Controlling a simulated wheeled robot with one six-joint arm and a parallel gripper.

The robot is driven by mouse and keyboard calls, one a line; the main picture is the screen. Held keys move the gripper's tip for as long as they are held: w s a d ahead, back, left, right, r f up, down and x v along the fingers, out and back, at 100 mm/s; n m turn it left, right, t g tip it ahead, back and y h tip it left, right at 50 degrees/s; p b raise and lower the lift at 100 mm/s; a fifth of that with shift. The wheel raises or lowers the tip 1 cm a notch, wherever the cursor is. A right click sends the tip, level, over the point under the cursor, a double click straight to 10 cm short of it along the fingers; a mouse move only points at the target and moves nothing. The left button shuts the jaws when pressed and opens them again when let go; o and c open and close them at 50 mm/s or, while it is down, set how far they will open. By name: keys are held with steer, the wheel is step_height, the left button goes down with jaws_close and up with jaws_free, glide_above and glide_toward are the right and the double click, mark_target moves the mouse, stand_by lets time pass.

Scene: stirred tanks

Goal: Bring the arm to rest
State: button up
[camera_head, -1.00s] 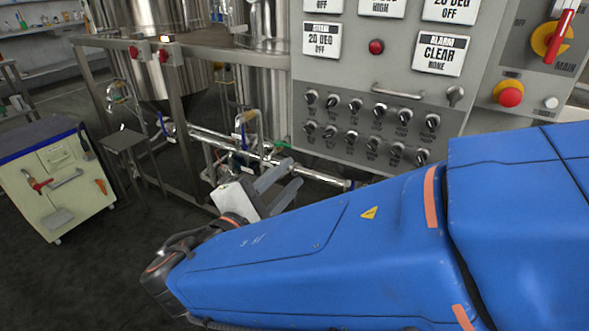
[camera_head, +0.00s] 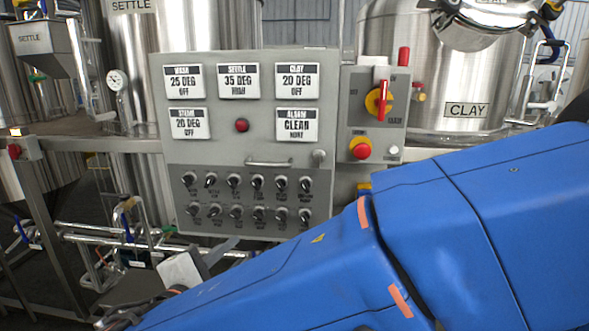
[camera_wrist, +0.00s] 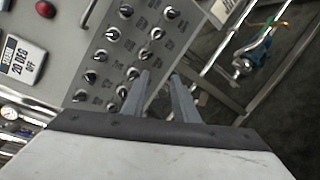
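My gripper (camera_head: 232,248) shows at the lower left of the head view, at the end of my blue arm and partly hidden by it. In the wrist view my gripper (camera_wrist: 161,74) has two grey fingers apart with nothing held between them. The fingers point toward the lower knobs and edge of the grey control panel (camera_head: 220,165). I see no contact, but the exact distance is unclear. The panel also shows tilted in the wrist view (camera_wrist: 66,60).
A steel tank marked CLAY (camera_head: 400,60) stands behind on the right. Steel pipes (camera_head: 90,238) run low at left.

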steer(key=w+d+f+m+g+h, duration=0.1)
steer(key=w+d+f+m+g, duration=0.2)
steer(key=d, duration=1)
steer(key=w+d+f+m+g+h, duration=0.15)
steer(key=d+m+g, duration=0.3)
steer(key=d, duration=0.85)
steer(key=s+d+f+m+g+y, duration=0.1)
steer(key=s+d+f+m+y, duration=0.2)
steer(key=s+d+m, duration=0.3)
steer(key=s+d+f+m+g+y, duration=0.2)
steer(key=s+d+f+m+y, duration=0.1)
steer(key=s+d+m, duration=0.4)
steer(key=shift+s+d+f+y, duration=0.4)
steer(key=shift+s+d, duration=0.3)
steer(key=shift+d, duration=0.85)
steer(key=shift+r, duration=0.1)
